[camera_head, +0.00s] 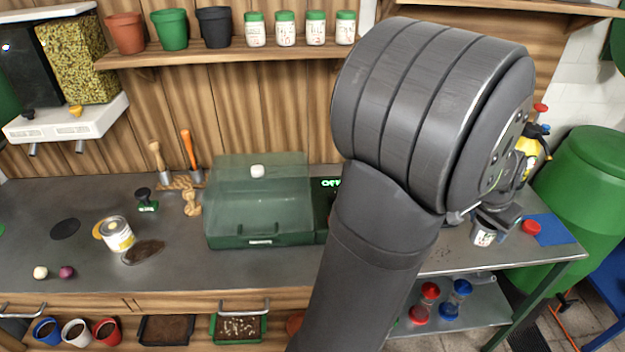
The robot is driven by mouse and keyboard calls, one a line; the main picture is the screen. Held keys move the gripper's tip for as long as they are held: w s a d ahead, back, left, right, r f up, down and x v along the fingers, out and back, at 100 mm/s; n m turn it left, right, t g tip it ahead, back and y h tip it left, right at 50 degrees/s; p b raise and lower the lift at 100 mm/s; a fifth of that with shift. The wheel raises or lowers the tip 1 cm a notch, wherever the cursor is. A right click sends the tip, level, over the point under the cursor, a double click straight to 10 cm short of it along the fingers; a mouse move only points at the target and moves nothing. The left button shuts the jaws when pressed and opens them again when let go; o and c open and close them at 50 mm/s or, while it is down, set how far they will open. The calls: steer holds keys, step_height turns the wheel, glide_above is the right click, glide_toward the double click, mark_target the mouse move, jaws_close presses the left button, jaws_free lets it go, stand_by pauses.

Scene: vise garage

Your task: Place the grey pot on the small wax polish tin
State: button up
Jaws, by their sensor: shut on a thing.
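A grey, rounded thing, which looks like the grey pot (497,217), is at the right end of the bench. My gripper (488,207) is just above it, partly hidden behind my arm, and appears shut on it. A small white container with red marks (483,238) shows directly below the grey thing. It may be the small wax polish tin, but its label is too small to read. I cannot tell whether the two touch.
A red round thing (530,227) lies by a blue mat (552,230) to the right. A green-lidded box (260,205) stands mid-bench. A white and yellow can (117,235) stands at left. A shelf (200,54) holds pots and jars above.

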step_height(320, 180, up, 12)
steer(key=shift+w+a+f, duration=0.1)
steer(key=shift+w, duration=0.05)
steer(key=w+a+n+t+y, duration=0.2)
steer(key=w+a+n, duration=0.6)
steer(key=w+a, duration=1.7)
steer(key=n+y, duration=0.4)
steer(key=n, duration=0.6)
glide_above(111, 218)
steer(key=s+d, duration=0.1)
steer(key=s, duration=0.1)
steer(key=f, duration=1.2)
steer(key=shift+d+f, duration=0.1)
steer(key=shift+d, duration=0.1)
steer(key=shift+a+f, duration=0.15)
steer(key=shift+f, duration=1.95)
steer(key=shift+f, duration=0.1)
